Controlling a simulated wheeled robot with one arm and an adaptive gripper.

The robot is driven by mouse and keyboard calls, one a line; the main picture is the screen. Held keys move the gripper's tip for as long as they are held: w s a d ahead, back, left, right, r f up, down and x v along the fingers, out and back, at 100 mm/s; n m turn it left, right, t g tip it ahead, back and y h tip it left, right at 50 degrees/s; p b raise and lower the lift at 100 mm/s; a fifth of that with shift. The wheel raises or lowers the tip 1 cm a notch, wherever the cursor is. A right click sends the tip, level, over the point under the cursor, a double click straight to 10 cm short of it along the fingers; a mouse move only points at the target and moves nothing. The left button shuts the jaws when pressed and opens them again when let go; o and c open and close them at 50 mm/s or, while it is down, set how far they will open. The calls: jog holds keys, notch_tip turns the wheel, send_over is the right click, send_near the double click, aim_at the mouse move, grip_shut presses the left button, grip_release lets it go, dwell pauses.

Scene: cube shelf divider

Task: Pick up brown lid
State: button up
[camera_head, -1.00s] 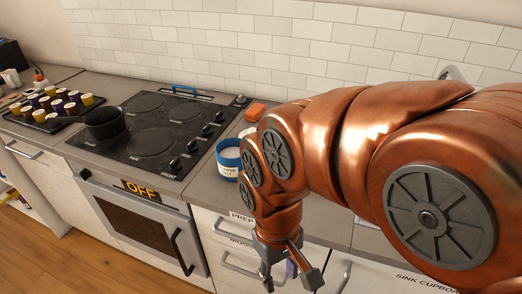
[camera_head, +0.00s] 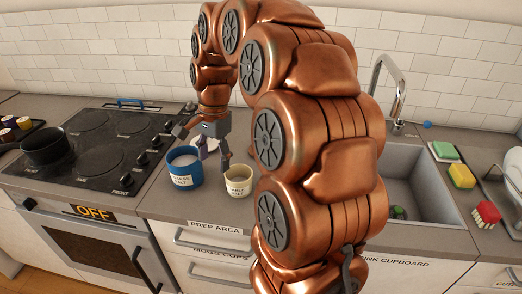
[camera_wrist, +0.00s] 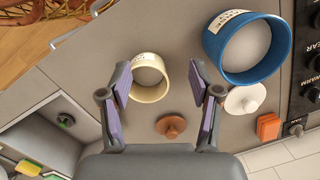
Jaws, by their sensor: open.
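The brown lid (camera_wrist: 171,126) lies knob up on the grey counter in the wrist view, below the cream pot and between the rear parts of my fingers. I cannot make it out in the head view, where my arm and gripper block part of the counter. My gripper (camera_wrist: 159,78) is open and empty, its fingers pointing down over the counter. In the head view my gripper (camera_head: 213,156) is above the counter near the blue and cream pots.
A blue salt pot (camera_head: 184,168) and a cream salt pot (camera_head: 238,187) stand open close to my gripper. A white lid (camera_wrist: 246,98) and an orange block (camera_wrist: 268,126) lie beside the brown lid. The hob (camera_head: 110,140) is left, the sink (camera_head: 415,188) right.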

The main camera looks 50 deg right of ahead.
jog(key=w+d+f+m, duration=0.1)
jog(key=d+m, duration=0.3)
jog(key=d, duration=0.4)
jog(key=w+d+f+m, duration=0.1)
jog(key=d+m, duration=0.3)
jog(key=d, duration=0.4)
jog(key=w+d+f+m+t, duration=0.1)
jog(key=w+d+m, duration=0.1)
jog(key=d+m, duration=0.3)
jog(key=shift+w+d+f, duration=0.1)
jog(key=shift+w+d, duration=0.05)
jog(key=shift+d, duration=0.55)
jog(key=shift+w+d, duration=0.15)
jog(key=shift+d, duration=0.55)
jog(key=shift+w+a+f+p, duration=0.15)
jog(key=shift+w+f+p, duration=0.15)
jog(key=shift+f, duration=0.95)
jog(key=shift+w+a+f+p, duration=0.15)
jog(key=shift+f+p, duration=0.25)
jog(key=shift+f, duration=0.9)
jog(key=shift+w+a+f+p, duration=0.15)
jog(key=shift+w+f+p, duration=0.15)
jog(key=shift+f, duration=0.95)
grip_shut()
